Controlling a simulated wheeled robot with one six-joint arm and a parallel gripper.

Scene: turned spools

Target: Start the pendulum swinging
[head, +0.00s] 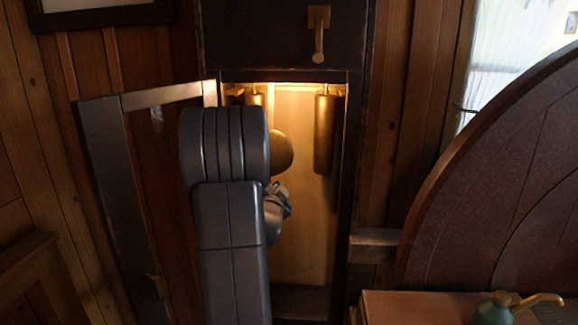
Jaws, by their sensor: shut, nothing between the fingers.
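A tall dark clock case (357,180) stands against the plank wall with its door (103,150) swung open to the left. Inside, the round brass pendulum bob (283,153) hangs low behind my arm, which hides its left part and most of its rod. My gripper (279,204) shows in part to the right of my forearm, just below the bob in the picture. It is shut and empty. Its fingertips are mostly hidden, and I cannot tell whether it touches the bob.
Two brass weights hang in the lit case: one on the right (325,135) and one on the left (255,98), partly hidden. A brass handle (319,32) is above the opening. A large round wooden piece (480,180) and a green oil can (497,308) stand at right.

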